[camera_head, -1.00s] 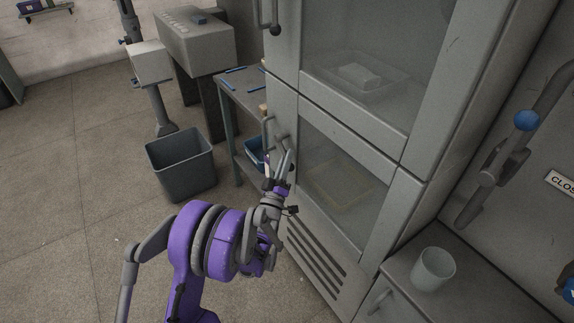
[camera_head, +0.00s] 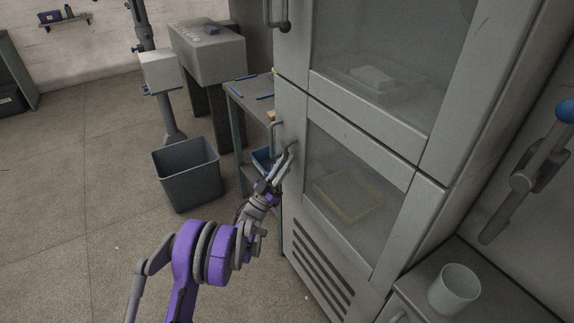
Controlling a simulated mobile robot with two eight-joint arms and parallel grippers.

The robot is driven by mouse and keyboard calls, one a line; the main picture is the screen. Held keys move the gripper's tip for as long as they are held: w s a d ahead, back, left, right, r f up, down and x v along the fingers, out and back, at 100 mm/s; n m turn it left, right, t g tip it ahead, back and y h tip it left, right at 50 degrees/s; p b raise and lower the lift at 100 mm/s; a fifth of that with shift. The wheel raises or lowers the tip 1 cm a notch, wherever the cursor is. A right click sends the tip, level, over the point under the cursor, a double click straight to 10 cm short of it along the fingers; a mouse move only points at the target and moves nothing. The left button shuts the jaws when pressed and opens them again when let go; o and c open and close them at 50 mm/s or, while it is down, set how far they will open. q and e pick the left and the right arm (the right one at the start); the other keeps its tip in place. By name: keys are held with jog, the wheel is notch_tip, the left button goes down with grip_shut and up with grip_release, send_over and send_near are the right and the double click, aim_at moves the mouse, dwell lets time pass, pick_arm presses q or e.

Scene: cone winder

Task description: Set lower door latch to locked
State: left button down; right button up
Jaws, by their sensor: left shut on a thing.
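The grey cabinet has a lower glass door (camera_head: 350,150) with a bar handle (camera_head: 274,139) near its left edge. A small dark latch (camera_head: 294,146) sits just right of the handle's lower end. My left gripper (camera_head: 286,160) comes up from below at the latch. Its fingers are closed together there and seem to be shut on the latch, covering most of it. Whether the latch is in its locked position cannot be told. The lower door looks closed. My right gripper is not in view.
The upper glass door (camera_head: 400,60) is above, with its own handle (camera_head: 277,15). A grey bin (camera_head: 187,175) stands on the floor at left, near a side table (camera_head: 246,92).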

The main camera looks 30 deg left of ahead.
pick_arm(q)
jog(key=shift+w+m+h, duration=0.2)
jog(key=shift+m+h, duration=0.2)
jog(key=shift+m, duration=0.2)
jog(key=c, duration=1.1)
grip_release()
jog(key=shift+o, duration=1.3)
jog(key=shift+w+f, duration=0.15)
jog(key=shift+a, duration=0.1)
jog(key=v, duration=1)
jog(key=shift+s+f, duration=0.15)
jog(key=shift+s, duration=0.3)
jog(key=shift+a, duration=0.1)
